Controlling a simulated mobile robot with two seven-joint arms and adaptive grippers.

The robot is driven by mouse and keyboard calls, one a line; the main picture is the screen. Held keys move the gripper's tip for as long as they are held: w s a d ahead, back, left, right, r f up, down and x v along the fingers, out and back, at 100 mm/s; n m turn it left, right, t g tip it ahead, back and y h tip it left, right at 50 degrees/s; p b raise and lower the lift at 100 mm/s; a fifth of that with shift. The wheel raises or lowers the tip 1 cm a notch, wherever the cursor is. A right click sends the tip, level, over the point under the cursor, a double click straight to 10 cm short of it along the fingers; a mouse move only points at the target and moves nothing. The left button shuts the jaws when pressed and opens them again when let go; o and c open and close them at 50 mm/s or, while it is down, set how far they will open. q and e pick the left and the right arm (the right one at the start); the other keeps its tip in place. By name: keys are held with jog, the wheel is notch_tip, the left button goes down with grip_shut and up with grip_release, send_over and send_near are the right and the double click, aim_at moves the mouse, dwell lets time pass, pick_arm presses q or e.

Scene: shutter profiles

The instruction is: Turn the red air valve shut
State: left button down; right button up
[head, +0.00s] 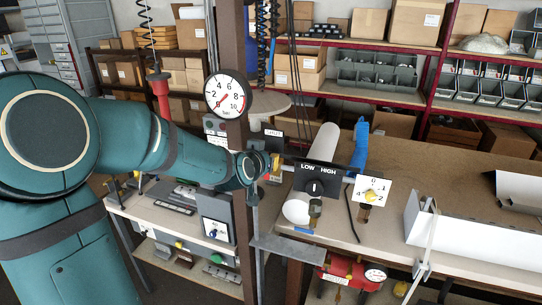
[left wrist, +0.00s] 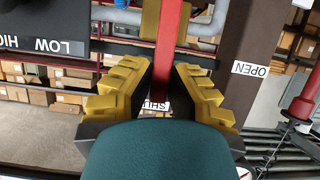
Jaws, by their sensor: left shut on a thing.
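The red valve lever (left wrist: 170,45) runs down from the top of the left wrist view, between my yellow left gripper fingers (left wrist: 161,88). The gripper is shut on the lever. A label partly hidden between the fingers (left wrist: 155,106) appears to read SHUT. The OPEN label (left wrist: 250,69) is on the dark post to the right. In the head view my left gripper (head: 275,167) is at the brown post, beside the LOW HIGH panel; the lever is mostly hidden there. My right gripper is not in view.
A round pressure gauge (head: 228,95) is on the brown post (head: 236,150) just above my arm. The black LOW HIGH panel (head: 318,179) stands close right of the gripper. A white dial plate (head: 371,191) and a long white profile (head: 470,240) are on the bench to the right.

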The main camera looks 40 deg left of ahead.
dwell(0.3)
pick_arm(q)
jog(key=c, duration=0.9)
grip_release()
jog(key=shift+w, duration=0.15)
jog(key=shift+c, duration=0.2)
jog(key=v, duration=1.2)
jog(key=shift+d, duration=0.1)
